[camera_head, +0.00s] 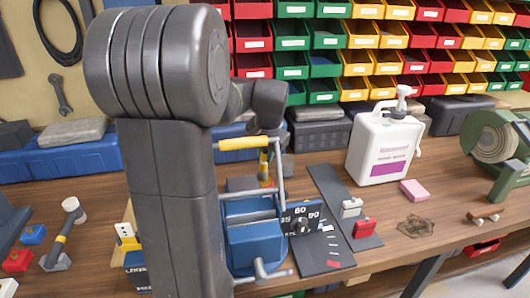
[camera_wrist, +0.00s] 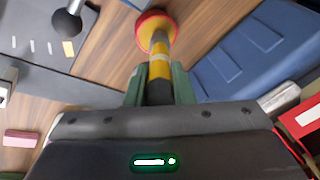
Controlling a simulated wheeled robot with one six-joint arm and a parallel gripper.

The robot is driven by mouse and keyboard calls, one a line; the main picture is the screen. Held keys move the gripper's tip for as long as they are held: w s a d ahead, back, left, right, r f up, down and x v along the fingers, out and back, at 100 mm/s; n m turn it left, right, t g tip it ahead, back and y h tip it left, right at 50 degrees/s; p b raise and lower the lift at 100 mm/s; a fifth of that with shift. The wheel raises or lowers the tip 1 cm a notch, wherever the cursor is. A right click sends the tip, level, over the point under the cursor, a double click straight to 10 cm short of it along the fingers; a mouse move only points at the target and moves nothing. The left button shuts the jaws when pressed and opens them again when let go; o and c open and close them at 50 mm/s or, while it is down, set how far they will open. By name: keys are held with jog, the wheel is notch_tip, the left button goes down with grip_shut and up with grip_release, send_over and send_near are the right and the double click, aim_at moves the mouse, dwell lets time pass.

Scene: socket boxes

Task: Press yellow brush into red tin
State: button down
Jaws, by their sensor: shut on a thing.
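My gripper (camera_wrist: 158,85) is shut on the yellow brush (camera_wrist: 160,45), which has grey bands and a round red-and-yellow end pointing away from the jaws. In the head view the brush (camera_head: 264,165) is upright above the bench, partly hidden by a vise handle, with its red end low. The jaws are mostly hidden there by my arm. The red tin (camera_head: 16,261), a small box with a dark opening on top, sits at the far left of the bench, well left of the brush. The tin is not in the wrist view.
A blue tin (camera_head: 33,234) and a grey tin (camera_head: 55,264) holding a white-ended tool stand near the red tin. A blue vise (camera_head: 252,245) stands close to the brush. A white jug (camera_head: 383,148) and pink block (camera_head: 414,190) are at the right.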

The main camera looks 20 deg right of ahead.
dwell(0.3)
jog(key=shift+r+p, duration=3)
jog(key=shift+r, duration=0.5)
